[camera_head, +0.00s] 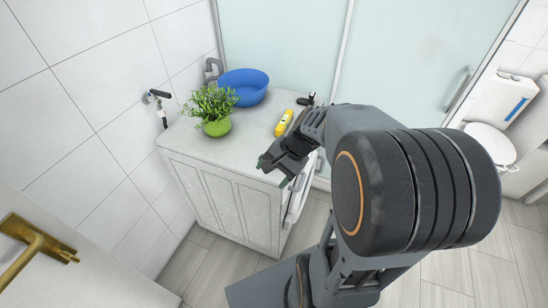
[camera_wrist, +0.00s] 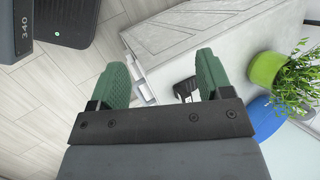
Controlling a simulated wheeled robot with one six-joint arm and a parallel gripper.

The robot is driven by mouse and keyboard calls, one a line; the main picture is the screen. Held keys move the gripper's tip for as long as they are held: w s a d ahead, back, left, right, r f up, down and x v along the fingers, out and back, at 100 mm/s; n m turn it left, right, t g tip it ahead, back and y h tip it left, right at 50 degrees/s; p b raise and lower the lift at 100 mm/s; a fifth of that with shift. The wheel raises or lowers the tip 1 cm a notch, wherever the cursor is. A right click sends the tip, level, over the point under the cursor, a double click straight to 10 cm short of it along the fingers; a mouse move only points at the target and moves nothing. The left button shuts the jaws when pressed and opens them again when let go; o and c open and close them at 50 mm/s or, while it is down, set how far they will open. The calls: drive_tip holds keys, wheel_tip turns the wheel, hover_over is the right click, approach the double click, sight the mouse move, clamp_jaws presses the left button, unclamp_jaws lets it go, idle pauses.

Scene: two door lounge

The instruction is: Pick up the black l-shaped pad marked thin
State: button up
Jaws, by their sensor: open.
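A small black object with pale marks, which looks like the l-shaped pad (camera_wrist: 184,89), lies on the light cabinet top near its edge in the wrist view. It shows between my fingers, closer to the right one and partly cut off by my gripper's bar. Its full shape and marking cannot be read. My gripper (camera_wrist: 168,80) has green ribbed fingers, spread wide with nothing held. In the head view my gripper (camera_head: 275,170) is over the cabinet's front right corner, and I cannot make out the pad apart from it.
The cabinet (camera_head: 180,135) holds a plant in a green pot (camera_head: 217,127), a blue basin (camera_head: 244,87), a yellow bottle (camera_head: 284,122) and a small black item (camera_head: 307,99). A glass partition (camera_head: 285,40) stands behind. A toilet (camera_head: 490,145) is at the right. A door handle (camera_head: 35,245) is at lower left.

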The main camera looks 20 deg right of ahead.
drive_tip(key=w+d+f+m+t+y, duration=0.2)
drive_tip(key=w+d+f+m+t, duration=0.25)
drive_tip(key=d+m, duration=0.3)
drive_tip(key=w+d+f+m+t+y, duration=0.1)
drive_tip(key=w+d+f+m+t, duration=0.3)
drive_tip(key=d+m, duration=0.4)
drive_tip(key=shift+m, duration=0.95)
drive_tip(key=x, duration=0.5)
drive_tip(key=f+x, duration=0.1)
drive_tip(key=x, duration=0.1)
drive_tip(key=shift+s+a+f+p, duration=0.15)
drive_tip(key=shift+s+a+p, duration=0.05)
drive_tip(key=shift+p, duration=0.1)
drive_tip(key=shift+p+x, duration=0.75)
drive_tip(key=shift+x, duration=2.25)
drive_tip(key=c, duration=0.8)
